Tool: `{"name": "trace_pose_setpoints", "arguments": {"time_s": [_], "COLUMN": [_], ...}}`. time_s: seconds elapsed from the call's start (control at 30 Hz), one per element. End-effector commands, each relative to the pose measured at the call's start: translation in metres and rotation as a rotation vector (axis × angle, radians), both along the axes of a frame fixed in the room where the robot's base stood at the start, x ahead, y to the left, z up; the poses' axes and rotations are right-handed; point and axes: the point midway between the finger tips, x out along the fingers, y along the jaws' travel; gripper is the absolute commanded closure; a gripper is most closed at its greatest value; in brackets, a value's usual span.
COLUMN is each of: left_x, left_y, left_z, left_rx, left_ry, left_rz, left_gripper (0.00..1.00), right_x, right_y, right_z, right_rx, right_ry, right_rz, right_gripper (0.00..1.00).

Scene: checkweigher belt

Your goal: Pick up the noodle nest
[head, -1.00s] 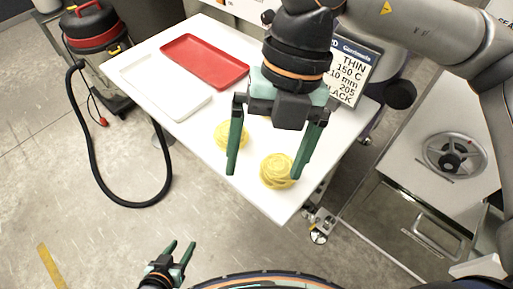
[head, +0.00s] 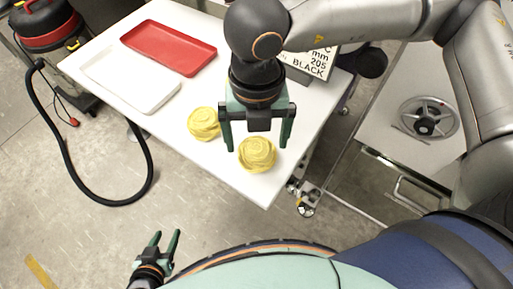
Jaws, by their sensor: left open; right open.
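Two yellow noodle nests lie on the white table (head: 205,165). The nearer noodle nest (head: 257,156) is close to the table's front corner. The other noodle nest (head: 203,123) lies behind it and to the left. My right gripper (head: 256,148) is open, pointing down, with its green fingers to either side of the nearer nest's back part in the picture. I cannot tell whether the fingers touch it or how high they are. My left gripper (head: 166,240) is open and empty, low over the floor, away from the table.
A red tray (head: 168,48) and a white tray (head: 131,82) lie at the table's far left. A sign (head: 309,66) stands behind my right gripper.

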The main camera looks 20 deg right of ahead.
Motion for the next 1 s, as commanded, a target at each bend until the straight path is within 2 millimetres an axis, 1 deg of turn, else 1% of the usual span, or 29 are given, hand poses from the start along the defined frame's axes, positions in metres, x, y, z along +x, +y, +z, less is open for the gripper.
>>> {"name": "trace_pose_setpoints", "arguments": {"time_s": [0.03, 0.1, 0.2, 0.47, 1.0], "left_x": [0.0, -0.001, -0.002, -0.003, -0.003], "left_y": [0.001, 0.002, 0.002, 0.003, 0.003], "left_z": [0.003, 0.002, 0.001, 0.0, -0.001], "left_rx": [0.001, 0.002, 0.003, 0.004, 0.004], "left_ry": [0.0, 0.001, 0.003, 0.007, 0.01], "left_rz": [0.001, 0.004, 0.004, 0.004, 0.005], "left_gripper": [0.5, 0.5, 0.5, 0.5, 0.5], "right_x": [-0.001, -0.001, 0.0, 0.0, 0.0], "right_y": [0.0, 0.0, 0.0, 0.0, 0.0], "right_z": [-0.007, -0.018, -0.027, -0.029, -0.029], "right_rx": [-0.001, 0.0, -0.001, 0.001, 0.001], "right_ry": [0.004, 0.004, 0.002, 0.0, 0.0], "right_rz": [0.0, -0.001, -0.001, 0.0, 0.0], "right_gripper": [0.0, 0.0, 0.0, 0.0, 0.61]}}
